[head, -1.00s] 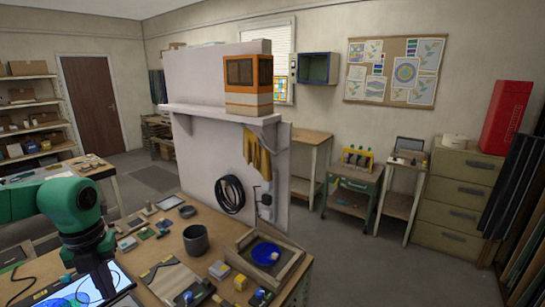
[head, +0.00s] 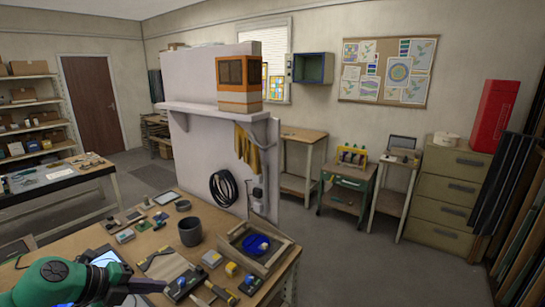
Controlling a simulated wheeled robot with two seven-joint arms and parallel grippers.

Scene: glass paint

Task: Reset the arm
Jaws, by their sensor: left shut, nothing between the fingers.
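My left arm, green, comes in at the lower left of the head view, low over the front of the wooden workbench (head: 75,245). My left gripper (head: 150,286), dark and small in the picture, is shut and empty near the bench's front edge. A lit blue-white panel (head: 105,258) lies on the bench just behind it, partly hidden by the arm. My right gripper is not in view.
On the bench stand a dark grey cup (head: 190,232) and a wooden tray (head: 230,249) holding a blue round dish (head: 257,244). Several small tools and blocks lie around them. A white partition with a shelf (head: 200,109) rises behind. Floor to the right is clear.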

